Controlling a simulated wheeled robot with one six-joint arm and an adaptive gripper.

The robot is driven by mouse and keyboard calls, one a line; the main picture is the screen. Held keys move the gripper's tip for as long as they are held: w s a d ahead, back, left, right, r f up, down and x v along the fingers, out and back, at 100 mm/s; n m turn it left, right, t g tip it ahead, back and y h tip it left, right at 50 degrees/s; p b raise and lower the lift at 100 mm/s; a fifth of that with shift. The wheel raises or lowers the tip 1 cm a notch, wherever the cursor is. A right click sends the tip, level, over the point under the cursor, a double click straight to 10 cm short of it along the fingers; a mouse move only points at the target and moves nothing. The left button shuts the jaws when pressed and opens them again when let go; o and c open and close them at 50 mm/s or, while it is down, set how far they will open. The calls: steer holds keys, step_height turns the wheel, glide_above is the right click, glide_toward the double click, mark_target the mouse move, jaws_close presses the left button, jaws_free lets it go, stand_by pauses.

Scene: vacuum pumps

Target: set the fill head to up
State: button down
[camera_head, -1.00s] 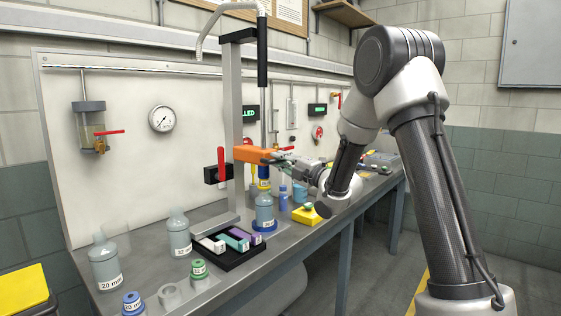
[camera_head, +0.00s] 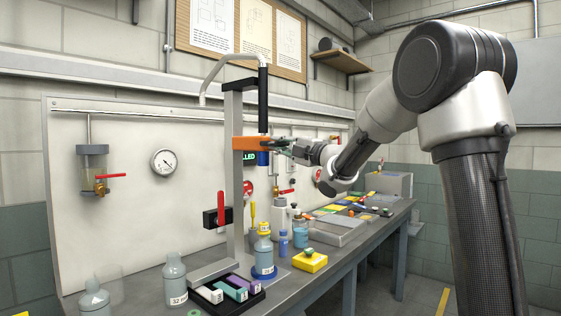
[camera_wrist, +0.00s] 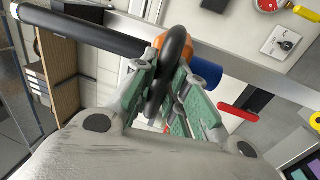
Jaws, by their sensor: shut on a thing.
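The fill head is an orange block (camera_head: 252,143) on a grey upright post (camera_head: 234,180), with a black tube above and a blue nozzle (camera_head: 263,158) below. My gripper (camera_head: 285,146) is at the right end of the orange block. In the wrist view my gripper (camera_wrist: 165,95) has its green-padded fingers shut on a black ring-shaped handle (camera_wrist: 172,62). The orange block (camera_wrist: 160,40) is partly hidden behind that handle.
A red lever on a black block (camera_head: 217,212) is on the post's left side. The space between nozzle and bottle is clear.

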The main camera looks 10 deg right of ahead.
steer(key=shift+r, duration=0.6)
steer(key=c, duration=1.4)
jaws_free()
steer(key=shift+s+d+f, duration=0.2)
steer(key=shift+s, duration=0.05)
steer(key=v, duration=1.1)
steer(key=shift+s+d, duration=0.1)
